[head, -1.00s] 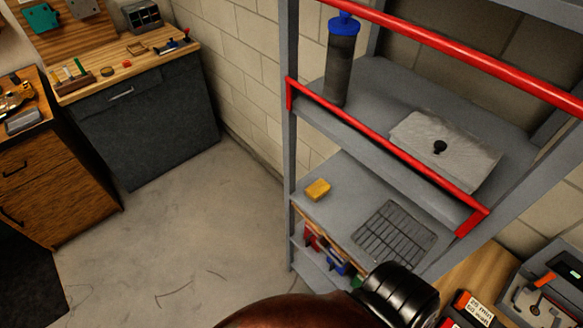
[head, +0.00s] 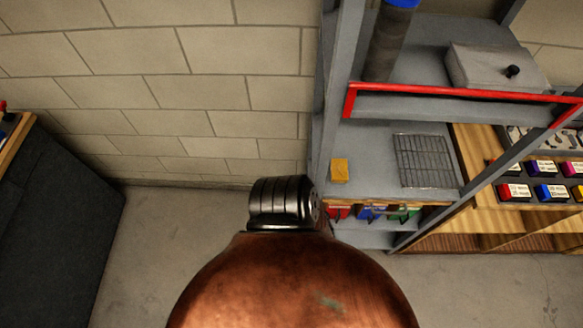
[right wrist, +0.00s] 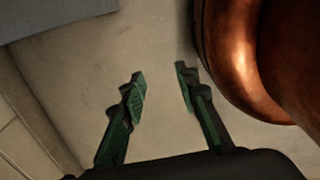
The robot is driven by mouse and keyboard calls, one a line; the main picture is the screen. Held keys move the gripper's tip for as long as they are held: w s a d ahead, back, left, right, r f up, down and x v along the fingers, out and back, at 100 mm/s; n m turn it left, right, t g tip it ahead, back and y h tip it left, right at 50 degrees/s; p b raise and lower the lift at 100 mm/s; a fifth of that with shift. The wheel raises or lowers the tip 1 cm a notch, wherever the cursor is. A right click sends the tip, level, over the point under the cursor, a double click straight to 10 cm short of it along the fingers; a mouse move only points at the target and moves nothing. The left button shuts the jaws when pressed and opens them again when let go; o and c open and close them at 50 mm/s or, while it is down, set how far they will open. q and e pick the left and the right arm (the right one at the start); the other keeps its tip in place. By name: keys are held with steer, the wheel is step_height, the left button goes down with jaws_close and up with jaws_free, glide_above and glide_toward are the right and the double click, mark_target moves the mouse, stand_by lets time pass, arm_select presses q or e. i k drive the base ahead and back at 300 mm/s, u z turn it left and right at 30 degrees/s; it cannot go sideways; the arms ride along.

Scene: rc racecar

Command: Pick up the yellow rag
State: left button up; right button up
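The yellow rag (head: 340,171) is a small folded yellow block on the middle grey shelf, near its left front corner in the head view. My right gripper (right wrist: 162,82) shows in the right wrist view with its two green-tipped fingers apart and nothing between them, above bare floor. The rag is not in the right wrist view. A copper-coloured part of my own arm fills the bottom middle of the head view, just left of and below the rag. My left gripper is in neither view.
The grey shelf unit (head: 388,107) has a red rail (head: 450,91) above the rag's shelf. A wire rack (head: 425,160) lies right of the rag. Coloured bins (head: 372,212) sit below. A dark cabinet (head: 65,215) stands at left; floor (head: 165,235) between is clear.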

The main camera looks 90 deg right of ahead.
mark_target(339, 166)
steer(key=u, duration=0.05)
steer(key=i, duration=0.45)
steer(key=z, duration=4.65)
